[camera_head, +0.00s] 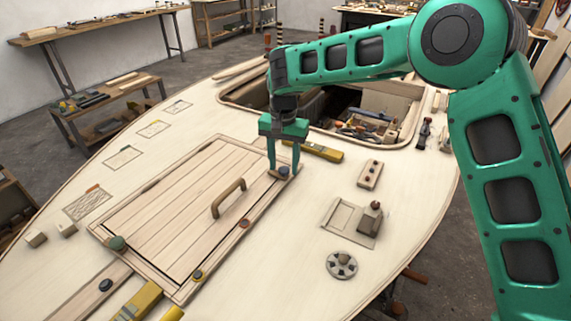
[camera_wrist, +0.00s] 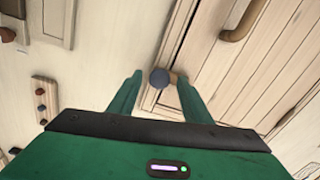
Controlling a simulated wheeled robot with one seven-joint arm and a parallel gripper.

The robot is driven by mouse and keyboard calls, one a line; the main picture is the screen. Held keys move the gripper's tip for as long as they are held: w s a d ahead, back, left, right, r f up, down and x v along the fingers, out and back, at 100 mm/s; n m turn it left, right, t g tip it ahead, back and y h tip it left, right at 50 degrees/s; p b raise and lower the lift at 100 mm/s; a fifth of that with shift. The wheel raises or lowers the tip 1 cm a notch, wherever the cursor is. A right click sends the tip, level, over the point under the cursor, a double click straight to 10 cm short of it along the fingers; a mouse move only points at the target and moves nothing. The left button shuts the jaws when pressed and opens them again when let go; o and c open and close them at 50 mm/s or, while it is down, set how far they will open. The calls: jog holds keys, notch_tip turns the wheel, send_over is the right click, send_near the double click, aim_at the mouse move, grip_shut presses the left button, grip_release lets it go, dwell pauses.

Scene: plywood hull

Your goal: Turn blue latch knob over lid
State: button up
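The blue latch knob (camera_head: 284,171) sits at the far right corner of the plank lid (camera_head: 160,205). It also shows in the wrist view (camera_wrist: 159,77), with a small brown tab beside it pointing toward the lid edge. My gripper (camera_head: 284,172) points down at this corner with its fingers apart, one on each side of the knob. In the wrist view my gripper (camera_wrist: 158,82) has the knob between its fingertips, with gaps visible on both sides. I cannot tell whether the fingertips are level with the knob. The lid lies flat in its frame.
The lid has a wooden handle (camera_head: 229,198). Other knobs stand around it: green (camera_head: 117,243), reddish (camera_head: 244,222) and a dark one (camera_head: 197,275). A yellow level (camera_head: 315,150) lies behind my gripper, before the open hatch (camera_head: 412,125). A peg block (camera_head: 369,175) stands to the right.

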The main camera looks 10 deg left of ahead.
aim_at(285, 169)
notch_tip(285, 169, up, 11)
dwell(0.6)
jog(key=shift+w+d+f, duration=0.1)
